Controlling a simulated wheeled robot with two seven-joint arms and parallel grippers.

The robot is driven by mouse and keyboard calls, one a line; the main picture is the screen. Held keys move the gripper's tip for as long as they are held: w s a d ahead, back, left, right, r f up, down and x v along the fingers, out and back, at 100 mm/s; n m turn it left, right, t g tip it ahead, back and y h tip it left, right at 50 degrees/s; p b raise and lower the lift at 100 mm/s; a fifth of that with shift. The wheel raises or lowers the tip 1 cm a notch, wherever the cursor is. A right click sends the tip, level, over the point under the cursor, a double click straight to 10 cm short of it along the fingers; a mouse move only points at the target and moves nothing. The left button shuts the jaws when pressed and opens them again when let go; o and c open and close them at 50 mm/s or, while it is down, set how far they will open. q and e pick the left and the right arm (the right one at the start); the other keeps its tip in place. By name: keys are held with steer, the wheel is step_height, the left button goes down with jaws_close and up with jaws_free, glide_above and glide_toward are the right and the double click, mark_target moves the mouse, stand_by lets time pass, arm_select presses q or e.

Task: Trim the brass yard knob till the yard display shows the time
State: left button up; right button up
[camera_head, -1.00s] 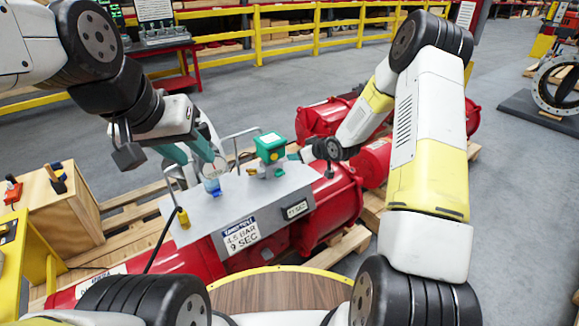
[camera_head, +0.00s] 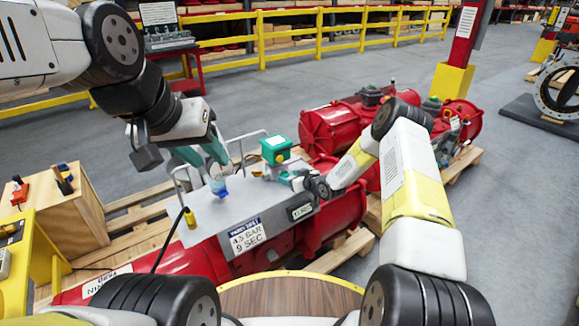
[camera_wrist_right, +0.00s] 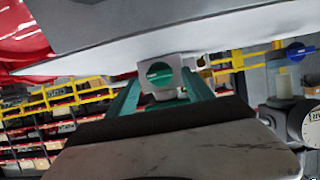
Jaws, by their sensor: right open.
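The grey panel (camera_head: 240,205) on the red actuator carries a small dark display (camera_head: 300,211), which seems to read 11 SEC. A white sign (camera_head: 247,236) on its front reads 4.5 BAR 9 SEC. My right gripper (camera_head: 288,178) is at the panel's right end, below a green box (camera_head: 275,148). In the right wrist view its teal fingers (camera_wrist_right: 162,92) are open, with a grey block bearing a round green knob (camera_wrist_right: 160,75) between or just beyond them. I cannot make out a brass knob. My left gripper (camera_head: 207,162) is above a blue-handled part (camera_head: 219,187); its jaws are unclear.
A wooden box (camera_head: 75,200) is at left. Red cylinders (camera_head: 330,130) lie behind. The right wrist view shows a blue lever (camera_wrist_right: 300,50) and part of a gauge (camera_wrist_right: 312,127).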

steer(key=shift+w+a+f, duration=0.1)
steer(key=shift+w+a, duration=0.05)
steer(key=shift+w, duration=0.05)
steer(key=shift+c, duration=0.4)
jaws_close()
steer(key=shift+a, duration=0.1)
steer(key=shift+s+a+n+t+h, duration=0.2)
steer(key=shift+n+t+h, duration=0.3)
steer(key=shift+n, duration=0.5)
steer(key=shift+s+a+f+n+t+h, duration=0.1)
steer(key=shift+n+t+h, duration=0.2)
steer(key=shift+n, duration=0.4)
steer(key=shift+f+n+t+h, duration=0.1)
steer(key=shift+n+t+h, duration=0.2)
steer(key=shift+n, duration=0.4)
